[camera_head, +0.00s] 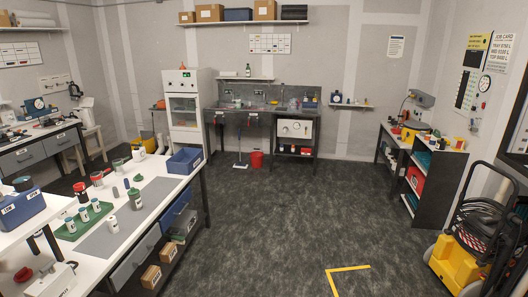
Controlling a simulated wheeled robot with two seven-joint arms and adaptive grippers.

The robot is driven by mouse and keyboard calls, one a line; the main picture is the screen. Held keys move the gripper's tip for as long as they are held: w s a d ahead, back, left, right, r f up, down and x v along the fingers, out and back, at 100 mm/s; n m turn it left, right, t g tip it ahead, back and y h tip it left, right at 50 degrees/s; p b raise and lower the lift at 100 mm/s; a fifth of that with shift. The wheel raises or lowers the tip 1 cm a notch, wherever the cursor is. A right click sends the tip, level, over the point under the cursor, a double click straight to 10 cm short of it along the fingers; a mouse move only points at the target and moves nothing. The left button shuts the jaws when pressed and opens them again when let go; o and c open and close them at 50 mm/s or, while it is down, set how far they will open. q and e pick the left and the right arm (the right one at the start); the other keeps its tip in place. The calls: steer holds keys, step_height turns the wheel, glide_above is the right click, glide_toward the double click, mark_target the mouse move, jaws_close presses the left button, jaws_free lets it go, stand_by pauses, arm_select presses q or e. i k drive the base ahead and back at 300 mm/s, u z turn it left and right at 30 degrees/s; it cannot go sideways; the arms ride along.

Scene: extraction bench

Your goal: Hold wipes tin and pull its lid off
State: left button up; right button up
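A workbench (82,268) with a grey mat (130,226) stands at the left. Several small containers stand on it, and I cannot tell for sure which is the wipes tin. A white cylinder (112,225) stands on the mat's near part. A dark grey bottle (127,185) and a white cylinder with a dark lid (134,200) stand farther back on the mat. A red tin with a dark top (81,192) stands behind a green tray (70,231) holding several small white jars. Neither of my grippers shows in this view.
A blue bin (185,161) sits at the bench's far end; another blue bin (22,208) stands at the left edge. A yellow cart with coiled hose (458,262) stands at right. The dark floor (290,215) between is clear.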

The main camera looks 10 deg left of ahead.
mark_target(136, 203)
steer(key=u, duration=0.1)
steer(key=i, duration=2)
steer(key=u, duration=1.15)
steer(key=i, duration=1.85)
steer(key=u, duration=0.9)
steer(key=i, duration=0.3)
steer(key=u, duration=0.15)
